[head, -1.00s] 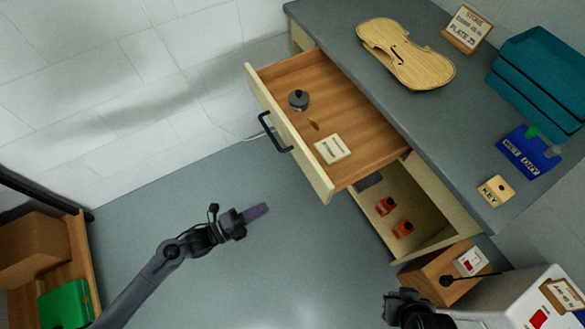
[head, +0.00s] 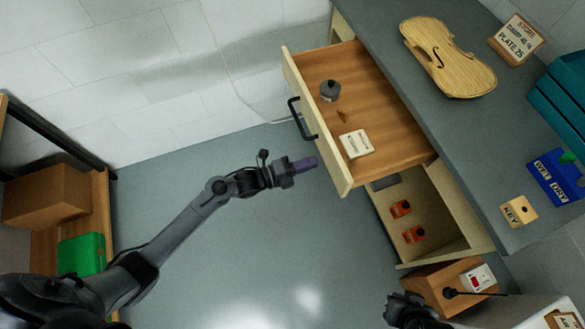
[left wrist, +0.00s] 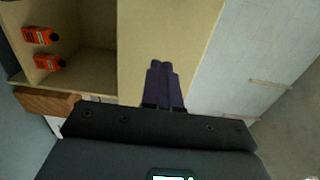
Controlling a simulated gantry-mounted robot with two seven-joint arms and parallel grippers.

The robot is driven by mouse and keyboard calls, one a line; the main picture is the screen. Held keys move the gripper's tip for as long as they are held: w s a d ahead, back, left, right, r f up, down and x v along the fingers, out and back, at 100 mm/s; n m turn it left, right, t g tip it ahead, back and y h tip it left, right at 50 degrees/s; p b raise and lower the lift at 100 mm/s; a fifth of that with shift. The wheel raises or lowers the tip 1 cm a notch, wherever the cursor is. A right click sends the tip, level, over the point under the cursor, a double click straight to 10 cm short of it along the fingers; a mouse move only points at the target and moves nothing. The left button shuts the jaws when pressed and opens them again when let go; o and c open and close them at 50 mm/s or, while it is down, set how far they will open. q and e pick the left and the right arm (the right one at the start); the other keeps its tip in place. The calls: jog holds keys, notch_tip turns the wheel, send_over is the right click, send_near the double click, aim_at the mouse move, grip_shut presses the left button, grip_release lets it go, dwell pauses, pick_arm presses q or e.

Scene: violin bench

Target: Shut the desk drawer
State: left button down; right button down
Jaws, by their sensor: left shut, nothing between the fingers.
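The desk drawer (head: 385,108) is pulled well out of the grey-topped desk (head: 408,75). Its pale front panel (head: 318,125) carries a black handle (head: 301,119). Inside lie a dark round lidded pot (head: 330,91), a pale labelled block (head: 356,143) and a small brown piece. My left gripper (head: 308,163) is shut and empty, close to the front panel below the handle. In the left wrist view its purple fingers (left wrist: 164,82) overlap the pale drawer front (left wrist: 165,40); I cannot tell if they touch. My right gripper (head: 400,305) is partly visible at the bottom edge, its fingers unclear.
An open compartment (head: 440,215) under the drawer holds two orange-red items (head: 401,209). A shelf with a green box (head: 82,254) is at left. The floor between is clear.

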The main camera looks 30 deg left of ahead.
aim_at(328, 157)
pick_arm(q)
jog(key=shift+b+x, duration=0.3)
jog(key=shift+x, duration=1.3)
